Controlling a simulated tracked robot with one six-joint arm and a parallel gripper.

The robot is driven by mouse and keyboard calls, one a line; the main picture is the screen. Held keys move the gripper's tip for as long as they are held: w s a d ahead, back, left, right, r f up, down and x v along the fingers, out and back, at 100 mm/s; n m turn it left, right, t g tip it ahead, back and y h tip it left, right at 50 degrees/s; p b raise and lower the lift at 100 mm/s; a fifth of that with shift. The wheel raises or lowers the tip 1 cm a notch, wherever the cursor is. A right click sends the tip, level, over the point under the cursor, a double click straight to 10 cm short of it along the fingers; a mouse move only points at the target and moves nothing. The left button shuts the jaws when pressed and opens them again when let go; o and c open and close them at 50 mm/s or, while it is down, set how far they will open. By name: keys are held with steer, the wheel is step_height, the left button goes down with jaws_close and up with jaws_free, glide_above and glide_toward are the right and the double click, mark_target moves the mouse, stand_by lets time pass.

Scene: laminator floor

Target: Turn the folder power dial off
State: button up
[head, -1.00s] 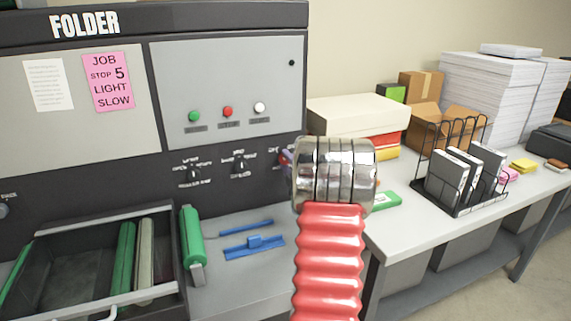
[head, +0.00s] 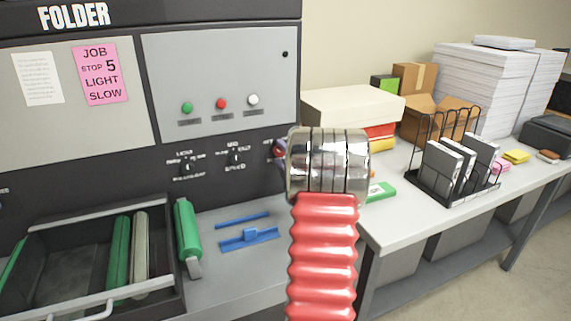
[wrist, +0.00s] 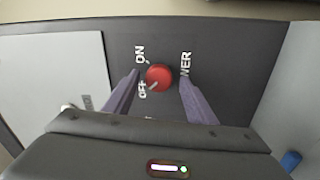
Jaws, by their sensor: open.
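The folder power dial is a round red knob (wrist: 159,77) on the dark panel in the wrist view, with ON, OFF and POWER lettering around it. A white mark shows at its lower left, on the side of the OFF label; I cannot tell for sure whether it is the pointer or a tick. My gripper (wrist: 159,80) is open, with one purple finger on each side of the knob; contact is not clear. In the head view my arm hides most of the dial on the folder (head: 218,80), and only a bit of a finger shows beside it.
Two other dials (head: 236,157) sit left of the power dial, below green, red and white buttons. An open drawer (head: 60,232) with rollers juts out at lower left. Blue tools (head: 249,238) lie on the ledge. A table (head: 400,228) with a rack and paper stacks stands right.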

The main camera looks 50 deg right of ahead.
steer(key=v, duration=1.3)
steer(key=shift+s+a, duration=0.15)
steer(key=shift+a, duration=0.05)
steer(key=shift+f, duration=0.1)
steer(key=w+a+r+m+g+y, duration=0.1)
steer(key=w+a+r+m+g, duration=0.15)
steer(key=a, duration=0.55)
steer(key=w+a+r+m+g+y, duration=0.1)
steer(key=w+a+m, duration=0.15)
steer(key=a, duration=0.45)
steer(key=w+a+r+m+g+y, duration=0.1)
steer(key=w+a, duration=0.2)
steer(key=a, duration=0.5)
steer(key=s+a+f+m+g+y, duration=0.1)
steer(key=s+a+g+y, duration=0.1)
steer(key=s+a, duration=0.4)
steer(key=s+a+f+m+g+y, duration=0.1)
steer(key=s+a, duration=0.5)
steer(key=a, duration=0.7)
steer(key=s+a+f+m+g+y, duration=0.1)
steer(key=s+a+m+g+y, duration=0.1)
steer(key=s+a, duration=0.4)
steer(key=a+y, duration=0.1)
steer(key=a, duration=0.2)
steer(key=shift+a+g, duration=0.35)
steer(key=shift+a, duration=0.05)
